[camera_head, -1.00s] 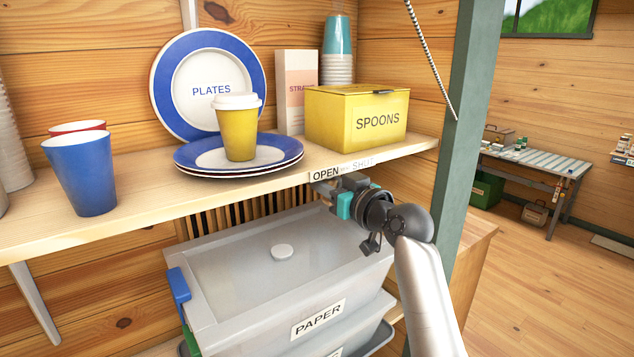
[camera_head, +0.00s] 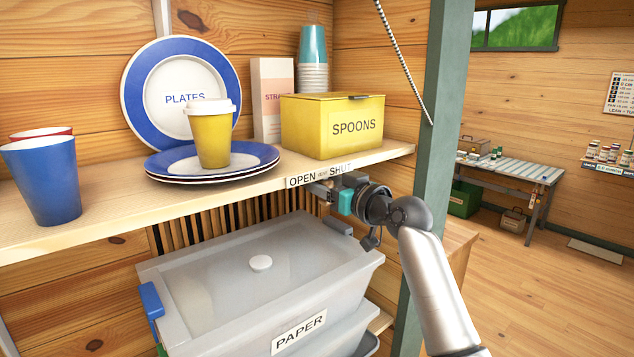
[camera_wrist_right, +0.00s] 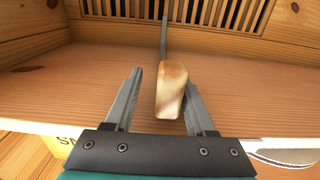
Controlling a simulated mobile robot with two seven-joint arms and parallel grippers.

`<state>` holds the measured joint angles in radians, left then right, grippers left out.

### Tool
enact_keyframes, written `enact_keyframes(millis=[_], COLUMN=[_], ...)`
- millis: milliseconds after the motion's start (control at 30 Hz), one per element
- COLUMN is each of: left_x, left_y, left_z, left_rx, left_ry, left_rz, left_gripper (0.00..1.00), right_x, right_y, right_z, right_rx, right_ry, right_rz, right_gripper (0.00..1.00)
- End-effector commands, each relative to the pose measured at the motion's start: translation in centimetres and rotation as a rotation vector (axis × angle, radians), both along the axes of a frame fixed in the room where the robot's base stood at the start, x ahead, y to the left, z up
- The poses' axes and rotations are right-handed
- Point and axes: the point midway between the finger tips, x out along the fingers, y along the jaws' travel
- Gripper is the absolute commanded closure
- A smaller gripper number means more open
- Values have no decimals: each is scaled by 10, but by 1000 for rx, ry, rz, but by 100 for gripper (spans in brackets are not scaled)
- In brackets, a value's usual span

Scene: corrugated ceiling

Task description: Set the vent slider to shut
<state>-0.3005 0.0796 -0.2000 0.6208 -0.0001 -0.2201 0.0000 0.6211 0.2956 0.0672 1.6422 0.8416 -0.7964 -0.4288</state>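The vent slider shows in the right wrist view as a wooden knob (camera_wrist_right: 171,90) on a thin grey rod that runs to the slatted vent. My right gripper (camera_wrist_right: 160,98) is open, with one finger on each side of the knob. A gap shows on the knob's left; its right side is close to or touching the other finger. In the head view, my right gripper (camera_head: 322,190) is under the shelf edge, below the OPEN–SHUT label (camera_head: 320,175), and hides the knob. The vent slats (camera_head: 235,216) are behind, under the shelf. My left gripper is out of view.
A grey PAPER bin (camera_head: 215,312) stands right below the gripper. The shelf (camera_head: 110,215) above holds a yellow SPOONS box (camera_head: 335,125), plates (camera_head: 212,160) and cups (camera_head: 45,180). A green post (camera_head: 437,150) stands to the right of the gripper.

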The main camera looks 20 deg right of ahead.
Motion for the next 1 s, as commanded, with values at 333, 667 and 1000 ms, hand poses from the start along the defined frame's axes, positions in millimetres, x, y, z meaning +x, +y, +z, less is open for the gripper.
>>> enact_keyframes(millis=[333, 667, 1000], left_x=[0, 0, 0], left_y=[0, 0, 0], left_z=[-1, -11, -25], left_rx=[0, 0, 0], left_ry=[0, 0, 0], left_rz=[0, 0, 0], left_gripper=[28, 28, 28], right_x=[-3, -42, -101], right_y=[0, -14, -35], right_z=[-1, -3, -3], right_rx=[-1, -4, -6], right_ry=[0, 0, 1], right_rz=[2, 2, 1], right_gripper=[43, 43, 43])
